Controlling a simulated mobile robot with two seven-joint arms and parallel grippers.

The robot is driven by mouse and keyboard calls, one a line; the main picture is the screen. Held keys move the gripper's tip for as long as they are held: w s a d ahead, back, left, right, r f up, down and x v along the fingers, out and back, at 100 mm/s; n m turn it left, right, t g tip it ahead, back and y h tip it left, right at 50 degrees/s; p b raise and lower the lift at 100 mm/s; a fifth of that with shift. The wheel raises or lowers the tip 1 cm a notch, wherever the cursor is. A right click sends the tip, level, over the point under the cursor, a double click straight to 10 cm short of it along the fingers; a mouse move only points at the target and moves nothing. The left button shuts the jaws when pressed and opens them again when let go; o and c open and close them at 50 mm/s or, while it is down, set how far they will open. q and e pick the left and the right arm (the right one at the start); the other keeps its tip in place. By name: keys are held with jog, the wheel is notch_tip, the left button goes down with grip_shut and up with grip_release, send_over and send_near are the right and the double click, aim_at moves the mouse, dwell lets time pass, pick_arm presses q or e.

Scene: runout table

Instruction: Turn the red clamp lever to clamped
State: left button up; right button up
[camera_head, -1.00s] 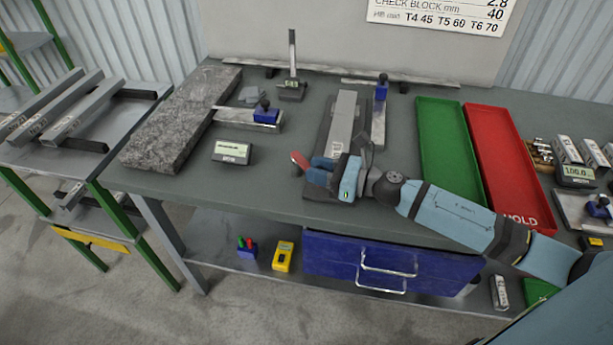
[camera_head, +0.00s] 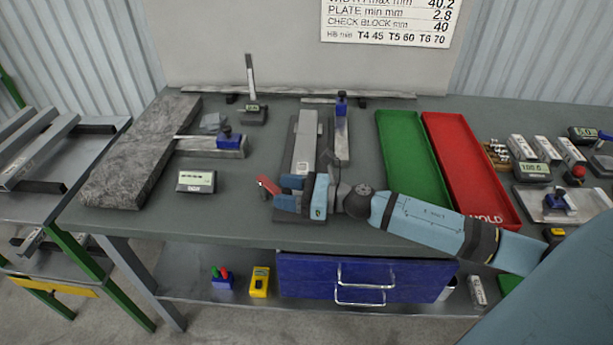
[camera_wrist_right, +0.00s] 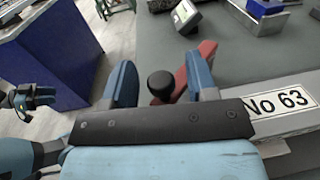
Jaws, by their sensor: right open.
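The red clamp lever (camera_head: 268,187) sticks out to the left at the near end of a dark fixture holding a grey bar (camera_head: 305,142). In the right wrist view the red lever (camera_wrist_right: 207,50) and a round black knob (camera_wrist_right: 161,84) show between the two blue fingers. My right gripper (camera_head: 282,193) is open, with its fingers on either side of the knob; I cannot tell whether they touch it. The gripper hides the lever's pivot in the head view. A dark jointed part (camera_wrist_right: 35,98) at the wrist view's left edge looks like my left gripper; its fingers are unclear.
A green tray (camera_head: 411,155) and a red tray (camera_head: 469,165) lie right of the fixture. A granite slab (camera_head: 135,155) and a small display box (camera_head: 196,182) are to the left. A blue drawer (camera_head: 310,275) is below the table's front edge.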

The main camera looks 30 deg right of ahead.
jog(key=b+v, duration=0.2)
jog(key=v, duration=1)
jog(key=shift+s+d+b, duration=0.1)
jog(key=shift+s+b, duration=0.05)
jog(key=shift+b, duration=0.25)
jog(key=shift+s+d+r, duration=0.1)
jog(key=shift+s+d, duration=0.3)
